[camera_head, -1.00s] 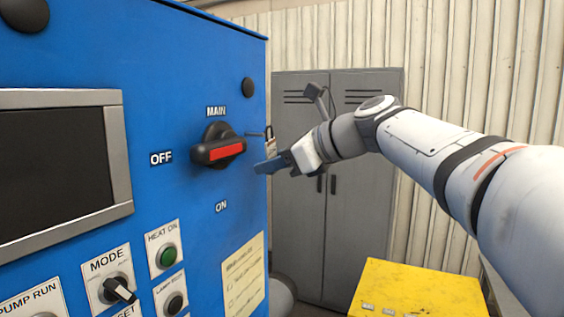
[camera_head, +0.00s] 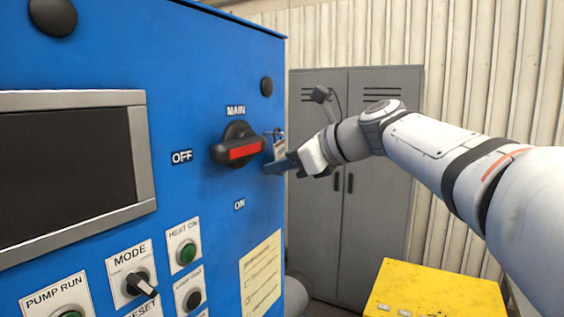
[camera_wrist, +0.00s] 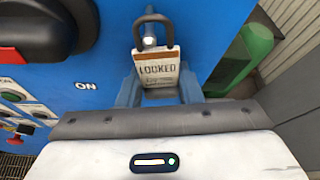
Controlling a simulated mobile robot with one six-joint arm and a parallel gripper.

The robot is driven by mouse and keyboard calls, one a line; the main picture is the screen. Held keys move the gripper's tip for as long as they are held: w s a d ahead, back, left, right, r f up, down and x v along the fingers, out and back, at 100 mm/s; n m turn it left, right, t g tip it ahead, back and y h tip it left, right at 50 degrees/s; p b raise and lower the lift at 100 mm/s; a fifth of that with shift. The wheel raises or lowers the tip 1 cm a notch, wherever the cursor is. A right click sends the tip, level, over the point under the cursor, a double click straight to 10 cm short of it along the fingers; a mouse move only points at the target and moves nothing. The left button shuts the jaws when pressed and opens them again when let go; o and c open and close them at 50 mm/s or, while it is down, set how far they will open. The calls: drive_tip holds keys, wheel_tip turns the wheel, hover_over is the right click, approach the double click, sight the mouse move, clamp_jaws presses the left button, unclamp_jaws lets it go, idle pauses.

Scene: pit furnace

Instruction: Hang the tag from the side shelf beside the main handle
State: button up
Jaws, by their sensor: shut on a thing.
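The tag (camera_wrist: 158,72) is a pale plate marked LOCKED with a dark shackle loop on top. My gripper (camera_wrist: 160,94) is shut on its lower part, one blue finger on each side. In the wrist view a bright-ended peg (camera_wrist: 150,41) shows inside the loop; I cannot tell how far it passes through. In the head view the tag (camera_head: 281,149) is upright above my gripper (camera_head: 272,167), by the peg at the blue panel's right edge. The main handle (camera_head: 238,151), black with a red bar, lies left of the tag, near level.
The blue panel (camera_head: 205,80) carries a screen (camera_head: 65,160), buttons and a mode knob (camera_head: 140,284) left of and below the handle. A yellow box (camera_head: 435,290) stands low right. Grey lockers (camera_head: 380,210) stand behind my arm.

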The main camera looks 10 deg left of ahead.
drive_tip(key=o, duration=1)
drive_tip(key=shift+f, duration=0.1)
drive_tip(key=shift+o, duration=0.2)
drive_tip(key=b+v, duration=0.2)
drive_tip(key=v, duration=0.5)
drive_tip(key=s+d+f+n+h, duration=0.4)
drive_tip(key=s+d+f+n, duration=0.2)
drive_tip(key=f, duration=0.6)
drive_tip(key=s+d+f+n+g+h, duration=0.1)
drive_tip(key=s+d+f+n+h, duration=0.3)
drive_tip(key=f, duration=0.9)
drive_tip(key=s+d+f+n+g+h, duration=0.1)
drive_tip(key=s+d+f+n+h, duration=0.3)
drive_tip(key=s+d+f+n, duration=0.5)
wheel_tip(320, 180, down, 4)
drive_tip(key=shift+s+d+r+n, duration=0.1)
drive_tip(key=shift+s+d+n, duration=0.3)
drive_tip(key=shift+s+n, duration=0.25)
drive_tip(key=shift+w, duration=0.1)
